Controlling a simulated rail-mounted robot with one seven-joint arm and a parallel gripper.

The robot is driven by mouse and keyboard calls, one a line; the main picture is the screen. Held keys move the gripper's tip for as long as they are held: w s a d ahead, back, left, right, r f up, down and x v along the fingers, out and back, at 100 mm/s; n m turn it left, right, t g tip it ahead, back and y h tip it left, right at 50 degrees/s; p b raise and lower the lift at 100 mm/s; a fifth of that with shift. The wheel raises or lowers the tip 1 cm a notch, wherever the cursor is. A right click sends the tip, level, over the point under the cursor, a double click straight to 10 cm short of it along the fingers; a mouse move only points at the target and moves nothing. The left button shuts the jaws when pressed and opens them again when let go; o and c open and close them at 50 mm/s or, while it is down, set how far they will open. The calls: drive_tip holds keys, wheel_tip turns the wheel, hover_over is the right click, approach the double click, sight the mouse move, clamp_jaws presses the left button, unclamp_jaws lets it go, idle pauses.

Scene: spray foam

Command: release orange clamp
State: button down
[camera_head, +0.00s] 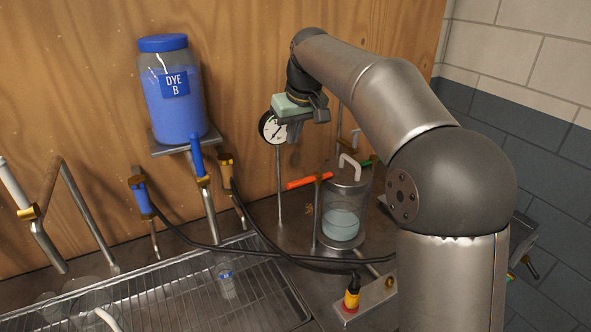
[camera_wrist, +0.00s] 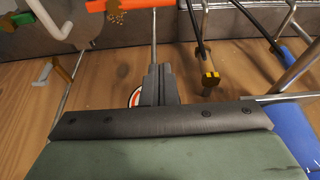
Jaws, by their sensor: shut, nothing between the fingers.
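The orange clamp (camera_head: 309,181) shows in the head view as a bright orange handle, lying almost level at the left of the clear lidded vessel (camera_head: 343,215). In the wrist view the orange clamp (camera_wrist: 125,5) is at the top edge, partly cut off. My gripper (camera_wrist: 157,75) is shut and empty, its dark fingers together. The orange handle appears beyond the fingertips, apart from them. In the head view my gripper (camera_head: 298,116) hangs above the clamp, in front of the dial gauge (camera_head: 270,128), which it partly covers.
A blue dye jar (camera_head: 175,95) stands on a wall shelf at the left. Dark hoses (camera_head: 205,245) cross the front of the bench. A wire rack (camera_head: 180,285) lies in the sink. A yellow and red fitting (camera_head: 352,293) is at the front. A thin gauge stem (camera_head: 280,185) stands near the clamp.

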sight(309, 182)
wheel_tip(309, 182, down, 10)
drive_tip(key=p, duration=0.2)
drive_tip(key=shift+s+d, duration=0.2)
drive_tip(key=shift+s, duration=0.05)
drive_tip(key=shift+d+f, duration=0.1)
drive_tip(key=shift+d, duration=0.05)
idle(0.5)
